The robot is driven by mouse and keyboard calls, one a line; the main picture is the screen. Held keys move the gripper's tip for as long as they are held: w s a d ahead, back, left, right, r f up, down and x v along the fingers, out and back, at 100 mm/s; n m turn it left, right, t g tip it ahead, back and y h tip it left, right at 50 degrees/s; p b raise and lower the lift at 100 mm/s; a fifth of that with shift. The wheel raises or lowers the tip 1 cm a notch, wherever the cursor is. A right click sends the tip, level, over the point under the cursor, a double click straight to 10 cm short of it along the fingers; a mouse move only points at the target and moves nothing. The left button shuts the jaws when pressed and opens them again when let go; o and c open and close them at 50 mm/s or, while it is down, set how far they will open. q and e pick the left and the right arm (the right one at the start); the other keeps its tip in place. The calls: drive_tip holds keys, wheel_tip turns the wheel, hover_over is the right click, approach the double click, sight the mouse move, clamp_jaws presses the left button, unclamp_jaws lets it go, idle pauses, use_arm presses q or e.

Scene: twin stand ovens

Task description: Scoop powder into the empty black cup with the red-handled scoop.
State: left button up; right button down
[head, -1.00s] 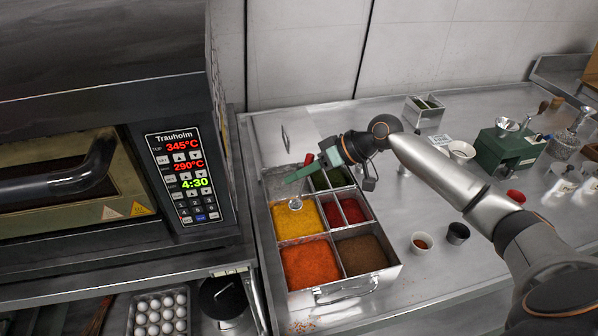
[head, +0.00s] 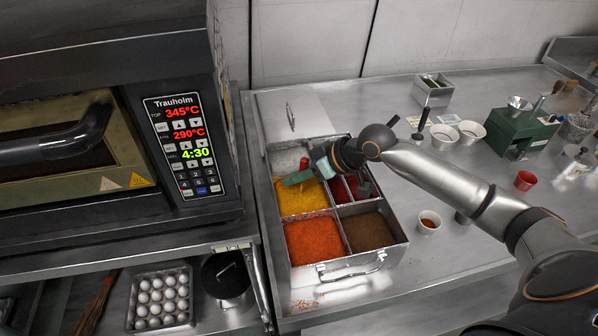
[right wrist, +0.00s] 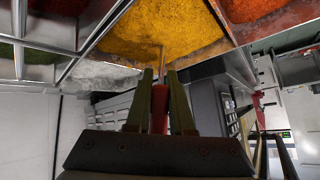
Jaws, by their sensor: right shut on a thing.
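My right gripper (head: 297,178) is over the yellow powder (head: 303,198) in the metal spice box (head: 345,264). In the right wrist view, its fingers (right wrist: 160,78) are shut on the red handle of the scoop (right wrist: 159,106). The scoop's thin metal shaft runs to the yellow powder (right wrist: 160,25); its bowl cannot be made out and seems to be at or in the powder. In the head view a bit of the red handle (head: 304,163) shows. The black cup (head: 462,218) stands on the counter, mostly hidden behind my right arm. My left gripper is out of view.
A white cup with orange-red contents (head: 429,222) stands left of the black cup. The box also holds orange powder (head: 314,240), brown powder (head: 367,231) and red powders. A red cup (head: 524,180) and a green machine (head: 515,133) stand further right. The oven (head: 110,120) is at left.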

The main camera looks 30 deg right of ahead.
drive_tip(key=shift+w+d+r+m+g+y+b, duration=0.25)
drive_tip(key=shift+d+r+m+y, duration=0.1)
drive_tip(key=shift+r+y, duration=0.2)
drive_tip(key=shift+w+d+r+m+g+y+b, duration=0.15)
drive_tip(key=shift+w+d+r+m+g+y, duration=0.15)
drive_tip(key=shift+r+y, duration=0.25)
drive_tip(key=shift+m+y, duration=0.45)
drive_tip(key=shift+y, duration=0.25)
drive_tip(key=shift+w+d+r+p, duration=0.1)
drive_tip(key=shift+d+r+p, duration=0.1)
drive_tip(key=shift+r+p, duration=0.4)
drive_tip(key=shift+w+d+r+p, duration=0.15)
drive_tip(key=shift+r+p, duration=0.25)
drive_tip(key=shift+r, duration=0.4)
drive_tip(key=shift+s+d+r+p, duration=0.1)
drive_tip(key=shift+d+r+p, duration=0.15)
drive_tip(key=shift+r+p, duration=0.35)
drive_tip(key=shift+r, duration=0.1)
